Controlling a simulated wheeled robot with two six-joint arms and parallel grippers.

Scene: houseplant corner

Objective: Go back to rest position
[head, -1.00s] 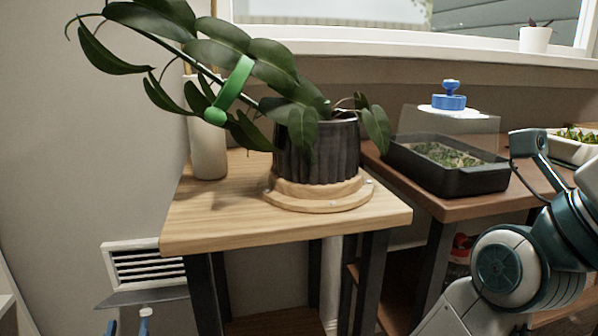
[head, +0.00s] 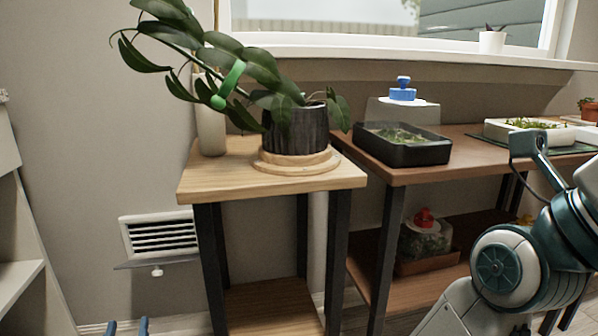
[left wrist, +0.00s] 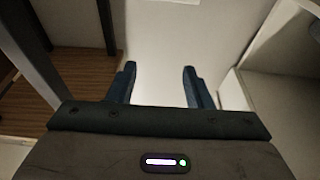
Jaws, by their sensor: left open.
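My left gripper (head: 127,327) shows only as two blue fingertips at the bottom left edge of the head view. In the left wrist view its two fingers (left wrist: 160,85) are apart with nothing between them, over pale floor. My right arm (head: 530,250) stands folded at the right of the head view; its gripper is out of the picture. The dark ribbed pot (head: 296,130) with a large leafy plant stands on a round wooden stand (head: 297,166) on the small wooden table (head: 215,180). A green clip (head: 229,84) is around its leaning stem.
A brown table (head: 440,168) to the right bears a black tray (head: 400,150) with seedlings and a white planter (head: 525,131). A pale vase (head: 211,125) stands behind the plant. A wall vent (head: 160,235) and a white shelf (head: 20,270) are at the left.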

